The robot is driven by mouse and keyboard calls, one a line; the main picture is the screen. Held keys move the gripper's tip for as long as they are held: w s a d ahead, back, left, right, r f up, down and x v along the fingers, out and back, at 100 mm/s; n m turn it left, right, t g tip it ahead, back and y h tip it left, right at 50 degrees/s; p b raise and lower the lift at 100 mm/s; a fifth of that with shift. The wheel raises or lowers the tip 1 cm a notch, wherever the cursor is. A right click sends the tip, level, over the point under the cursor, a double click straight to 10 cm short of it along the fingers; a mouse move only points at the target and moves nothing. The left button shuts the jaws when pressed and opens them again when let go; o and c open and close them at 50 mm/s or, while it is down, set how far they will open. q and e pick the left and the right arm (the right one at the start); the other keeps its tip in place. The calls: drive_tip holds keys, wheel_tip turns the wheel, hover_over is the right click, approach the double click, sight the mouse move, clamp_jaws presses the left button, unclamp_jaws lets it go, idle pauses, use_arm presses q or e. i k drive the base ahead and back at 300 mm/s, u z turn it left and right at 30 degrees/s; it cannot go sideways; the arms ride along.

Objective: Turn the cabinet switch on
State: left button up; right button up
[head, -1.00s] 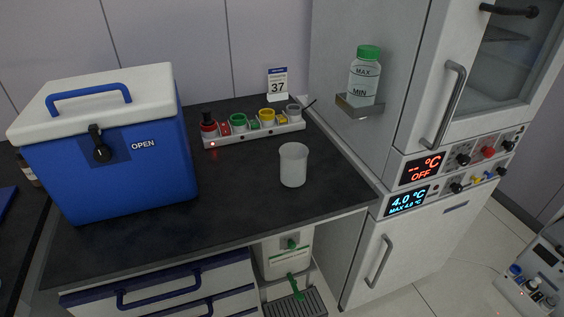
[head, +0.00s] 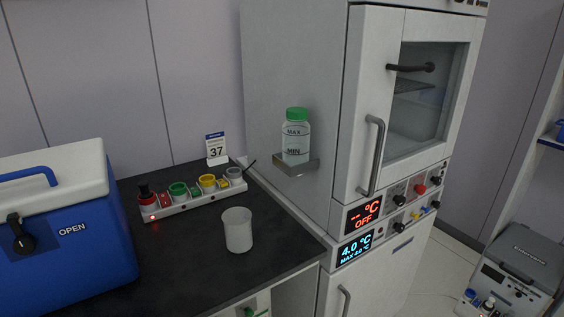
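The tall white cabinet (head: 345,120) stands right of the bench in the head view. Its upper door has a window and a grey vertical handle (head: 373,156). Its control panel has an upper display (head: 364,215) reading "-- °C OFF" in red and a lower display (head: 356,247) reading "4.0 °C MAX 4.0 °C" in blue. Right of the displays are two rows of small controls, with black knobs, a red knob (head: 420,189) and a yellow control (head: 415,215). Which one is the switch I cannot tell. Neither of my grippers is in view.
A blue cooler box (head: 75,255) with a white lid stands on the dark bench (head: 185,262). A beaker (head: 238,230) and a white rack (head: 195,203) with coloured caps are also there. A green-capped bottle (head: 296,140) sits on a side bracket. Another device (head: 515,275) stands at lower right.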

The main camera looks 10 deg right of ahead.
sight(437, 181)
drive_tip(key=z, duration=2.1)
drive_tip(key=k, duration=0.9)
drive_tip(key=z, duration=1.8)
drive_tip(key=i, duration=0.3)
drive_tip(key=u, duration=1.2)
drive_tip(key=i, duration=2.1)
drive_tip(key=u, duration=1.15)
